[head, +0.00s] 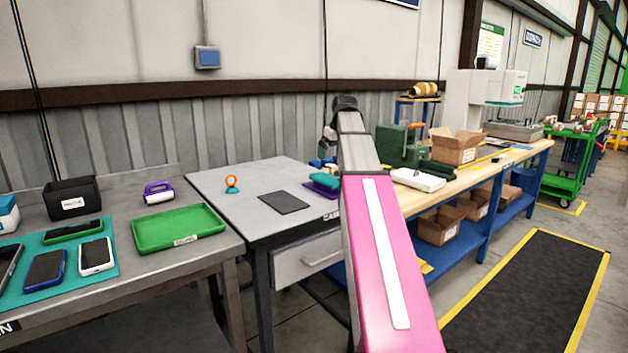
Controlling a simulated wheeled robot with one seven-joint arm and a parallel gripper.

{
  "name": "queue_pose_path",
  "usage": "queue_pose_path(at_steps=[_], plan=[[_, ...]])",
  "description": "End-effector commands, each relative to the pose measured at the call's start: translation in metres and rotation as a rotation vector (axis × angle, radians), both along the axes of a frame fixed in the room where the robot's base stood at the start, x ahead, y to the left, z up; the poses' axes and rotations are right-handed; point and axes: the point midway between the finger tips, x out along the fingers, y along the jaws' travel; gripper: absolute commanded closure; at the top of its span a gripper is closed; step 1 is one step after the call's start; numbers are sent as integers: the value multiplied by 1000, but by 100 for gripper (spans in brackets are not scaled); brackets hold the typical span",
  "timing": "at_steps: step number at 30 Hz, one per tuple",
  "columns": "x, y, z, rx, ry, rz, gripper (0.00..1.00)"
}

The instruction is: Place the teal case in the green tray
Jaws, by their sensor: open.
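The green tray (178,229) lies empty on the left workbench. A teal item (325,180), which looks like the teal case, lies on a purple one (322,188) at the right end of the middle table, partly behind my arm. My gripper (329,150) is only partly in view beyond my pink and grey arm, above and close to the teal item. It is open. Its fingertips are too small and too hidden to tell whether they touch anything.
Left of the tray, a teal mat (38,288) bears several phones, with a black bin (72,198) behind. A purple-and-white device (159,193) stands behind the tray. The middle table has a dark pad (283,202) and an orange ring stand (231,184). A wooden bench (460,180) stands right.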

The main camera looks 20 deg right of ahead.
Motion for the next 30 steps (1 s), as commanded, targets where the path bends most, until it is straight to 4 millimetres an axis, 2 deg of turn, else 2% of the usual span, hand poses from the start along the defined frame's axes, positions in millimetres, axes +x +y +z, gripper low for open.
queue_pose_path(at_steps=[5, 13, 22, 30], plan=[[3, 1, -11, 1, 1, 0, 0], [13, 5, -46, 0, 1, 0, 0], [20, 6, -65, 0, 1, 0, 0], [32, 9, -98, 0, 1, 0, 0]])
